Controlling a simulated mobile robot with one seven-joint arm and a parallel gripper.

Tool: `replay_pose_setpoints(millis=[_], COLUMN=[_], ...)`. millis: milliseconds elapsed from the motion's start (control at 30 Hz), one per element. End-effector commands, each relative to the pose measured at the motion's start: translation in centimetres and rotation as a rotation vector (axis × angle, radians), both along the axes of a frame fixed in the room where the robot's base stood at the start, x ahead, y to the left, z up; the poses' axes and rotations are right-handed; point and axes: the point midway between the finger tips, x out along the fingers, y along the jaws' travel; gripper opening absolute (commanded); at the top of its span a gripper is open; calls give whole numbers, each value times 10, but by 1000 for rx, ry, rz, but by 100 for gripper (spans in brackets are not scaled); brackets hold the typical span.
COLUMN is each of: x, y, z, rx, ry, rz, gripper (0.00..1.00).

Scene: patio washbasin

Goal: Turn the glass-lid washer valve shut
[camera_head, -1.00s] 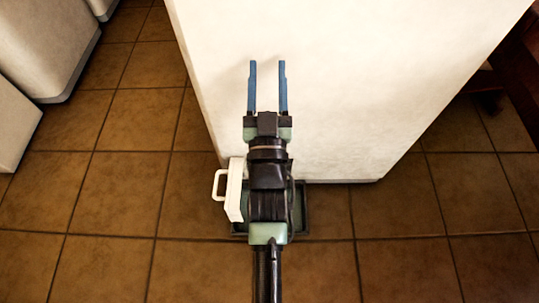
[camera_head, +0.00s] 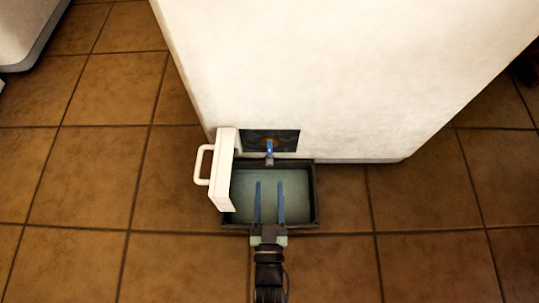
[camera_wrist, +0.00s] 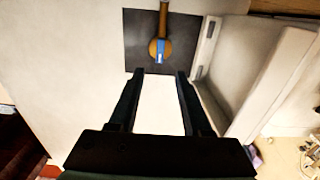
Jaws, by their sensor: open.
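The washer (camera_head: 330,75) is a large white block in the head view. Low on its front is a dark square recess (camera_head: 285,139) with a small valve that has a blue handle (camera_head: 269,148). In the wrist view the blue handle (camera_wrist: 160,51) sits on a brass-coloured round body (camera_wrist: 153,46), with a pipe above it. My gripper (camera_head: 270,186) is open and empty, its two blue fingers pointing toward the valve and apart from it. In the wrist view the fingers (camera_wrist: 160,77) frame a pale area just beside the handle. I see no glass lid.
A white hatch door with a handle (camera_head: 225,170) stands open at the recess's left in the head view; the wrist view shows it on the right (camera_wrist: 265,70). A dark-rimmed tray (camera_head: 316,200) lies on the tiled floor (camera_head: 400,230) below the recess.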

Motion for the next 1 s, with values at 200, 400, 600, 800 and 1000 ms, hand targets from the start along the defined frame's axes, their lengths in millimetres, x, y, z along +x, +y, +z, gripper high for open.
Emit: replay_pose_setpoints(millis=[200,400,600,800,1000], x=[50,83,98,99,99], y=[0,0,0,0,0], z=[-4,-4,-1,0,0], rx=[0,0,0,0,0], ry=[-5,-3,-2,0,0], rz=[0,0,0,0,0], gripper=[49,49,49,49,31])
